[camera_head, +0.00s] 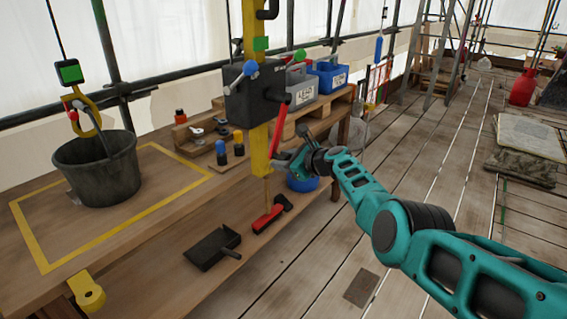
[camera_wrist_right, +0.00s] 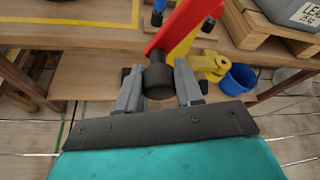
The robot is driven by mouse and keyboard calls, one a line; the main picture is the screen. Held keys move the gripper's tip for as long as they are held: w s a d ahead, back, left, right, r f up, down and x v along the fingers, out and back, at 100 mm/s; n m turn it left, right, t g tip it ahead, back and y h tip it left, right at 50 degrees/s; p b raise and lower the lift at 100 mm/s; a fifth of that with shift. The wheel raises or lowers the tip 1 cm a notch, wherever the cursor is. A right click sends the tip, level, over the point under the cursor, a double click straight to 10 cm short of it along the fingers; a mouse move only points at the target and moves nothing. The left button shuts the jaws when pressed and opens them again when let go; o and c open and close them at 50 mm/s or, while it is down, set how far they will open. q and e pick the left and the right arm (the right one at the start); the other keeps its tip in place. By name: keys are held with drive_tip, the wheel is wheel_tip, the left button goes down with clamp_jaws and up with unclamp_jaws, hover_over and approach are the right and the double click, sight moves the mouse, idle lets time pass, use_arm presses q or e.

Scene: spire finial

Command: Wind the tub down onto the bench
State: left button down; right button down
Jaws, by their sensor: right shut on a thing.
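The dark tub (camera_head: 97,168) hangs upright by its handle from a yellow hook (camera_head: 88,112) on a cable, over the left part of the wooden bench (camera_head: 152,205), within a yellow taped outline (camera_head: 125,203). I cannot tell whether its base touches the wood. A dark winch box (camera_head: 257,92) sits on a yellow post, with a red crank arm (camera_head: 277,130). My right gripper (camera_head: 292,160) is at the crank's lower end. In the right wrist view it (camera_wrist_right: 160,85) is shut on the crank's black grip (camera_wrist_right: 158,76), below the red arm (camera_wrist_right: 183,28). My left gripper is out of view.
Grey (camera_head: 302,90) and blue (camera_head: 328,76) bins stand on a pallet behind the winch. Small bottles (camera_head: 222,152) stand on the bench. A dustpan (camera_head: 212,247) and red brush (camera_head: 268,219) lie on the lower shelf. Plank floor to the right is mostly open.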

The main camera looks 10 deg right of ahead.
drive_tip(key=shift+a+r, duration=0.2)
drive_tip(key=shift+r, duration=0.25)
drive_tip(key=c, duration=0.7)
unclamp_jaws()
drive_tip(key=shift+f, duration=0.1)
drive_tip(key=shift+c, duration=0.2)
drive_tip(key=shift+f, duration=0.1)
drive_tip(key=shift+s+d, duration=0.1)
drive_tip(key=shift+s+d+r+p, duration=0.25)
drive_tip(key=shift+s+d+p, duration=0.15)
drive_tip(key=shift+p, duration=0.3)
drive_tip(key=shift+s+d+r+p, duration=0.2)
drive_tip(key=shift+s+p, duration=0.2)
drive_tip(key=shift+s, duration=0.2)
drive_tip(key=shift+s+d+r, duration=0.1)
drive_tip(key=shift+s+d, duration=0.05)
drive_tip(key=shift+s, duration=0.15)
drive_tip(key=v, duration=0.9)
drive_tip(key=shift+d+r+p, duration=0.2)
drive_tip(key=shift+p, duration=0.25)
